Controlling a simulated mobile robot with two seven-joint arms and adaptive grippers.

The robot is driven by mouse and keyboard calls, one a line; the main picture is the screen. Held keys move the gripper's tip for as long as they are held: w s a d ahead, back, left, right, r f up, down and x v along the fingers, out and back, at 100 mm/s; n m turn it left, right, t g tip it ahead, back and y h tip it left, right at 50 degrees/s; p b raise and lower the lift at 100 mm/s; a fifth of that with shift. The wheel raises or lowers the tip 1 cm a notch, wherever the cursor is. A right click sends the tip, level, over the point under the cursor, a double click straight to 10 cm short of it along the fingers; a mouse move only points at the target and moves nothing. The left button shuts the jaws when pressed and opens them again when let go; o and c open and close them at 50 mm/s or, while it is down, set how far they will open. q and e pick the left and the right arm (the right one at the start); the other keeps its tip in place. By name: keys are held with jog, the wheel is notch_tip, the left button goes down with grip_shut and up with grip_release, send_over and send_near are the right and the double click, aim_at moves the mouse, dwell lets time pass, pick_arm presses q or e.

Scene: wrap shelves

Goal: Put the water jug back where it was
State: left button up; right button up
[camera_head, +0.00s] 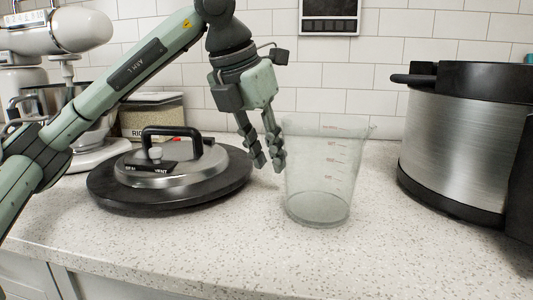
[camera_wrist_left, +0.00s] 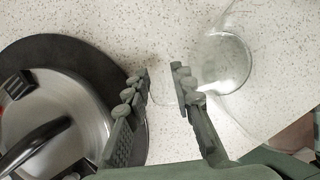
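The water jug (camera_head: 320,175) is clear, with red markings. It stands upright and looks empty on the speckled counter, right of my left gripper. In the left wrist view the jug (camera_wrist_left: 222,62) shows at the upper right, its round base seen from above. My left gripper (camera_head: 267,163) points down just left of the jug, with one fingertip overlapping its left edge in the head view. In the wrist view its fingers (camera_wrist_left: 162,82) are apart, with a gap between them; I cannot tell whether one touches the jug. My right gripper is not in view.
A metal lid with a black handle (camera_head: 170,165) lies left of the jug. A large steel cooker (camera_head: 452,150) stands at the right. A rice container (camera_head: 150,115) and a white stand mixer (camera_head: 60,30) are at the back left. The counter's front (camera_head: 290,255) is clear.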

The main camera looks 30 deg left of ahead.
pick_arm(q)
jog(key=shift+r, duration=0.1)
jog(key=shift+s+r, duration=0.1)
jog(key=shift+r, duration=0.25)
jog(key=p+v, duration=0.2)
jog(key=v, duration=0.9)
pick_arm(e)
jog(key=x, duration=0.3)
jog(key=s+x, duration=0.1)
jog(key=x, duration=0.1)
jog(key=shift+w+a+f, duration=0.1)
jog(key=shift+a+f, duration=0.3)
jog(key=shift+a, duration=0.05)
pick_arm(q)
jog(key=shift+s+r, duration=0.1)
